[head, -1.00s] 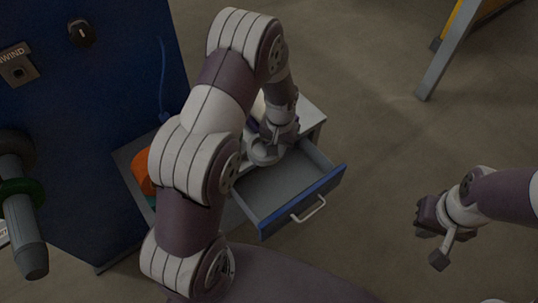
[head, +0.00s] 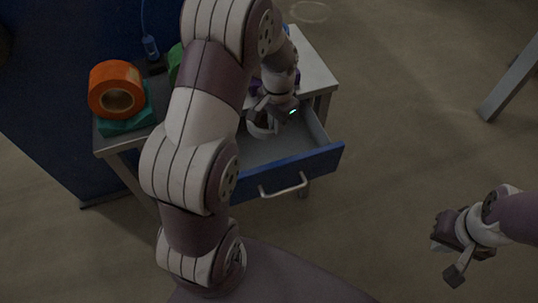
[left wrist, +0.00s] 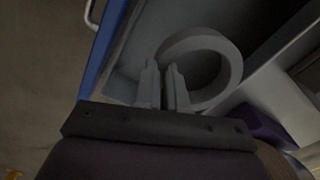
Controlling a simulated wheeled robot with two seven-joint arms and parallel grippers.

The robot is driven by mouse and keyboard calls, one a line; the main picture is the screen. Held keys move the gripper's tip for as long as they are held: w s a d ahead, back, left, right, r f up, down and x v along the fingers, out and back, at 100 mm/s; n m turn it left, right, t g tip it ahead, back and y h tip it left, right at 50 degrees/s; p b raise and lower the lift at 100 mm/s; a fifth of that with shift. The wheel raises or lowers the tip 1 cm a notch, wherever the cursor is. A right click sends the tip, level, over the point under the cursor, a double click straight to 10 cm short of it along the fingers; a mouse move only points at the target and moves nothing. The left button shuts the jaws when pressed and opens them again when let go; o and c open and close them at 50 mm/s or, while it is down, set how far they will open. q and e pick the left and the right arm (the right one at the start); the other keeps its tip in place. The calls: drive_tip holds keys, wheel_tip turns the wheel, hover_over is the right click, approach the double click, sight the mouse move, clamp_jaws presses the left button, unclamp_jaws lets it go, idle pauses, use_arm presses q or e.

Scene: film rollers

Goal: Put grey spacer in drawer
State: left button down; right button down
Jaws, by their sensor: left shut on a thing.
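The grey spacer (head: 258,129) is a ring. My left gripper (head: 268,108) is shut on its wall and holds it in the open drawer area, close under the cabinet top. In the left wrist view the fingers (left wrist: 163,88) pinch the near left side of the ring (left wrist: 236,72), with the drawer interior (left wrist: 130,82) around and below. I cannot tell whether the ring touches the drawer floor. The drawer (head: 290,166) has a blue front and is pulled out; my left arm hides its left part. My right gripper (head: 447,247) is far right, away from the drawer; its jaws are unclear.
A green item (head: 175,62) is partly hidden behind that arm. The floor right of the drawer is clear.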

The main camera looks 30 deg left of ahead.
use_arm(q)
wheel_tip(320, 180, down, 10)
drive_tip(key=shift+a+b, duration=0.15)
drive_tip(key=shift+b, duration=0.4)
wheel_tip(320, 180, down, 4)
drive_tip(key=shift+s+f+b, duration=0.15)
drive_tip(key=shift+b, duration=0.15)
drive_tip(key=c, duration=1.6)
unclamp_jaws()
drive_tip(key=shift+f, duration=0.15)
drive_tip(key=shift+c, duration=0.2)
drive_tip(key=o, duration=0.4)
drive_tip(key=shift+o, duration=0.2)
